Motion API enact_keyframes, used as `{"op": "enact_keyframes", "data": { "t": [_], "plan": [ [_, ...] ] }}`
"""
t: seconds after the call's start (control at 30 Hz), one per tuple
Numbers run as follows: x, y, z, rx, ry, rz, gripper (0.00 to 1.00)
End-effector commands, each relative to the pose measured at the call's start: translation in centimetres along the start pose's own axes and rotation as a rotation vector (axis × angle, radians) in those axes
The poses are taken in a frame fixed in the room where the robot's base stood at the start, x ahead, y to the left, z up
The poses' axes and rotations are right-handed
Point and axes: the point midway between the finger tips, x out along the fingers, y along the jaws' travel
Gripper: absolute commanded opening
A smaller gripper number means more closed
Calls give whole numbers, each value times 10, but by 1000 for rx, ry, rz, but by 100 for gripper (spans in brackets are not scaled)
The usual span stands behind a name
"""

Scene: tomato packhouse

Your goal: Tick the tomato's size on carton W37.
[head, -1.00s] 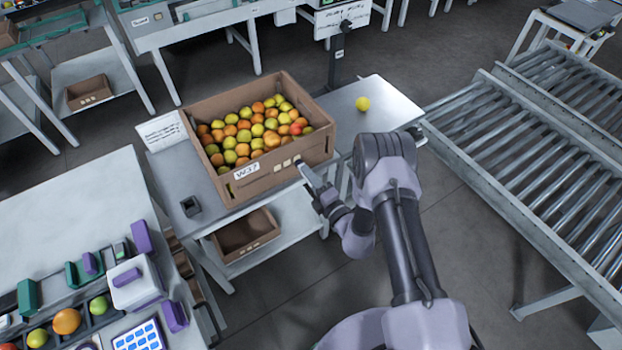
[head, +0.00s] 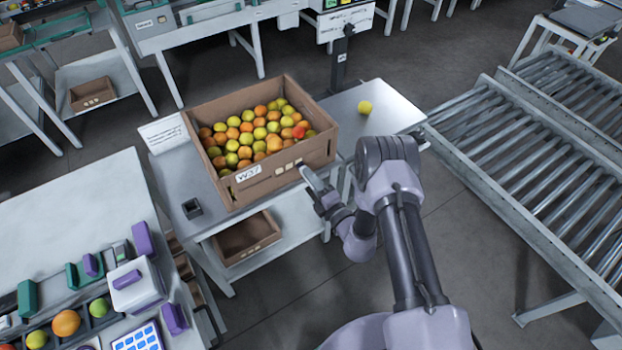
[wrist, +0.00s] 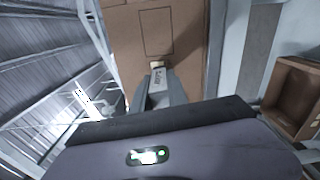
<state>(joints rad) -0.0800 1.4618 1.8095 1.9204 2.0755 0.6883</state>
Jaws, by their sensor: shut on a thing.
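Carton W37 (head: 262,186) stands on a grey table, filled with yellow, orange and red tomatoes. Its front wall bears the W37 label (head: 248,173) and a row of pale squares (head: 288,169) to the label's right. A lone yellow tomato (head: 365,107) sits on the side table.
A written card (head: 163,133) stands behind the carton's left side, and a small dark holder (head: 191,208) in front of it. An empty carton (head: 247,238) is on the lower shelf. A roller conveyor (head: 530,170) fills the right; bare floor lies between.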

Motion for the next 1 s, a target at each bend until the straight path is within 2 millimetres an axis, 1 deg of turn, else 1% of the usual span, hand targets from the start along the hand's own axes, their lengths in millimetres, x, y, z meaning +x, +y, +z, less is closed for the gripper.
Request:
{"op": "enact_keyframes", "data": {
  "t": [0.63,1.0],
  "plan": [
    [5,0,0,-1,0,1,0],
    [6,5,5,-1,0,1,0]
  ]
}}
